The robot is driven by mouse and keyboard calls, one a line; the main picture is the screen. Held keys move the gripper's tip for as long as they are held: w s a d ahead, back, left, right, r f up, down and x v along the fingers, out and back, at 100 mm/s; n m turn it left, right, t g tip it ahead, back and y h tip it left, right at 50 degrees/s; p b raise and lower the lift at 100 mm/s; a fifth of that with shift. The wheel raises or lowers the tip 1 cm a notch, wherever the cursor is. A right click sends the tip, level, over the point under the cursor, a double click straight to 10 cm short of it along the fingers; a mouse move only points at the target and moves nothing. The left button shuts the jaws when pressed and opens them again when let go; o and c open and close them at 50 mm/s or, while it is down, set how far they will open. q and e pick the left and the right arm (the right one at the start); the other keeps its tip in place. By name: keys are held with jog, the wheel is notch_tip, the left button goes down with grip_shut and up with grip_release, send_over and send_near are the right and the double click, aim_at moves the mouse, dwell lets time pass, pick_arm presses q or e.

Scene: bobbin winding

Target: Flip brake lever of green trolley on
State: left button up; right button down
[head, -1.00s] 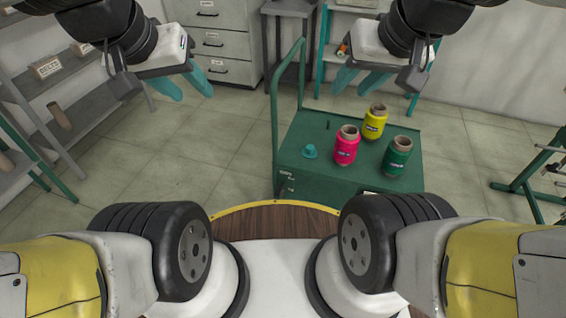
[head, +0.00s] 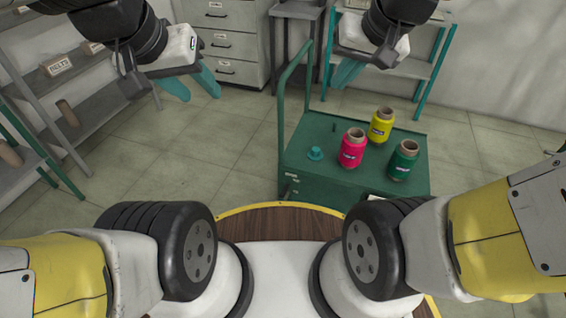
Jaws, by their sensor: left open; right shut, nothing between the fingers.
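The green trolley (head: 300,170) stands in front of me, with its push handle (head: 283,105) rising on its left side. A small dark upright peg (head: 334,127) and a teal knob-like piece (head: 315,153) are on its top. I cannot tell whether either is the brake lever, and no other lever is clear. My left gripper (head: 194,88) is open and empty in the air, left of the trolley. My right gripper (head: 345,75) is shut and empty, above and beyond the trolley's far edge, apart from it.
A pink spool (head: 352,150), a yellow spool (head: 381,127) and a dark green spool (head: 404,161) stand on the trolley's right part. Grey shelves (head: 90,110) are at left. A drawer cabinet (head: 228,45) and a teal-framed rack (head: 428,70) stand behind. Floor left of the trolley is clear.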

jog(key=w+a+f+m+g, duration=0.1)
jog(key=w+a+f, duration=0.3)
jog(key=w+f, duration=0.5)
jog(key=w+a+f+m+g, duration=0.2)
jog(key=w+a+f, duration=0.2)
jog(key=w+f, duration=0.5)
jog(key=a+f+h, duration=0.3)
jog(key=f, duration=2.4)
jog(key=shift+w+f+m, duration=0.25)
jog(key=shift+w+m, duration=0.1)
jog(key=shift+m, duration=0.05)
jog(key=shift+a, duration=0.1)
send_over(284, 192)
jog(key=shift+h, duration=0.3)
jog(key=s+x, duration=0.1)
jog(key=x, duration=0.7)
jog(key=s+x, duration=0.1)
jog(key=x, duration=0.3)
jog(key=shift+s+a+f, duration=0.3)
jog(key=shift+a, duration=0.15)
jog(key=shift+s+a+f, duration=0.1)
jog(key=shift+s+f, duration=0.05)
jog(key=shift+f, duration=0.5)
